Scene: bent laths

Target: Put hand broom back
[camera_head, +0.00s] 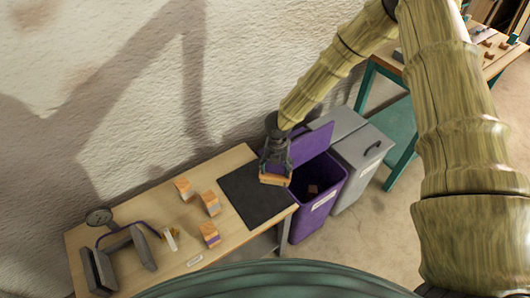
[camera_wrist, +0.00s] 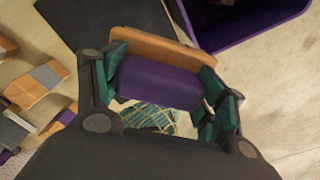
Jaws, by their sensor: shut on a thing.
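My gripper (camera_head: 275,165) is shut on a wooden block with a purple face (camera_head: 273,179). It is held above the table's right end, between the dark mat and the open purple bin. In the wrist view, the block (camera_wrist: 158,83) spans between the two fingers (camera_wrist: 160,95), with its orange wood edge on the far side. I cannot make out a hand broom for certain. A small pale thing with a yellowish part (camera_head: 170,238) stands on the table beside the clamp-like frame, too small to identify.
The wooden table (camera_head: 150,210) carries a dark mat (camera_head: 245,195), several wood blocks (camera_head: 209,203) and a grey frame with a round dial (camera_head: 99,216). The purple bin (camera_head: 322,208) is open with a small piece inside. A closed grey bin (camera_head: 360,160) stands beside it.

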